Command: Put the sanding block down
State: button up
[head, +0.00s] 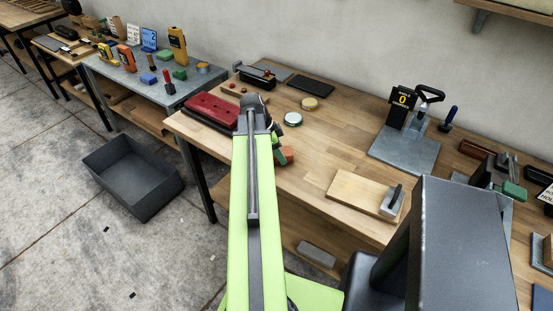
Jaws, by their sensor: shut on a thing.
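My light-green arm reaches over the wooden bench, and its wrist and forearm hide much of my gripper (279,150). A small orange-brown block, which I take to be the sanding block (287,156), shows at the right side of my forearm, by the gripper. My gripper is shut on it, though the fingertips are mostly hidden. I cannot tell whether the block touches the bench top.
The wooden bench (330,150) has clear room right of my gripper. A grey metal stand (404,150) is farther right. A dark bin (133,172) is on the floor.

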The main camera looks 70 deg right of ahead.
jog(key=shift+w+a+f, duration=0.1)
jog(key=shift+w+f, duration=0.05)
jog(key=shift+f, duration=0.1)
jog(key=shift+a+f, duration=0.1)
jog(key=shift+f, duration=0.25)
jog(key=o, duration=1.3)
jog(key=shift+a, duration=0.15)
jog(key=shift+r+p, duration=0.3)
jog(key=shift+r, duration=0.1)
jog(key=p+v, duration=0.5)
jog(key=v, duration=0.1)
jog(key=p+v, duration=0.5)
jog(key=p, duration=0.1)
jog(key=shift+w+r, duration=0.1)
jog(key=shift+r, duration=0.3)
